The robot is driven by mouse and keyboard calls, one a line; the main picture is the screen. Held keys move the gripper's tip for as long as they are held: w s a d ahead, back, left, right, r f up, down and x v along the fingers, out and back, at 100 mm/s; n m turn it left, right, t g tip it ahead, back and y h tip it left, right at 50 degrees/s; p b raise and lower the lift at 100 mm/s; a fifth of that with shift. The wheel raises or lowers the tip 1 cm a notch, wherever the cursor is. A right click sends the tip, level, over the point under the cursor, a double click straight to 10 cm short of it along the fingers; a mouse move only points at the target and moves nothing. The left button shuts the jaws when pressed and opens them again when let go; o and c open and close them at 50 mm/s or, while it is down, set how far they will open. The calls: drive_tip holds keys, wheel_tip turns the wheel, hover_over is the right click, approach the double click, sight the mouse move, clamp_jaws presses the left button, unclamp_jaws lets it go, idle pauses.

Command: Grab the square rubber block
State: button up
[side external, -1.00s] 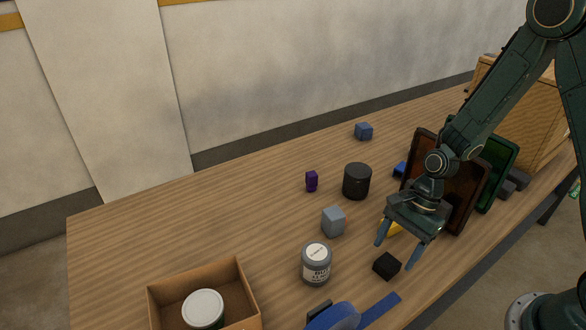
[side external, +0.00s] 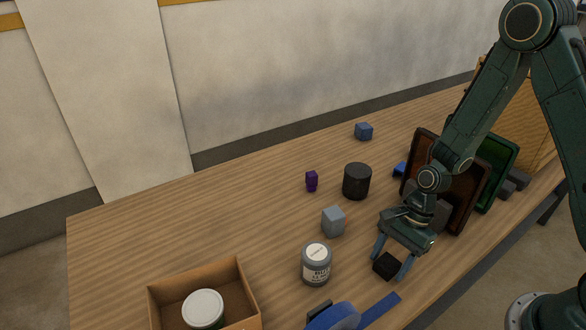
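A small black square block (side external: 386,266) lies on the wooden table near its front edge; it looks like the rubber block. My gripper (side external: 391,267) points down over it, with one finger on each side of the block. The fingers are apart. A small gap seems to show at the left finger; I cannot tell whether the right finger touches the block. The block rests on the table.
A grey labelled can (side external: 316,264) and a grey-blue cube (side external: 333,221) stand to the left. A blue strap-like item (side external: 345,315) lies in front. A brown tray (side external: 463,190) stands upright behind my gripper. A black cylinder (side external: 357,181) stands farther back.

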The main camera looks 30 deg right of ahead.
sight(390, 260)
drive_tip(key=c, duration=0.7)
drive_tip(key=shift+c, duration=0.2)
drive_tip(key=shift+r, duration=0.15)
wheel_tip(390, 260, up, 20)
idle(0.4)
idle(0.5)
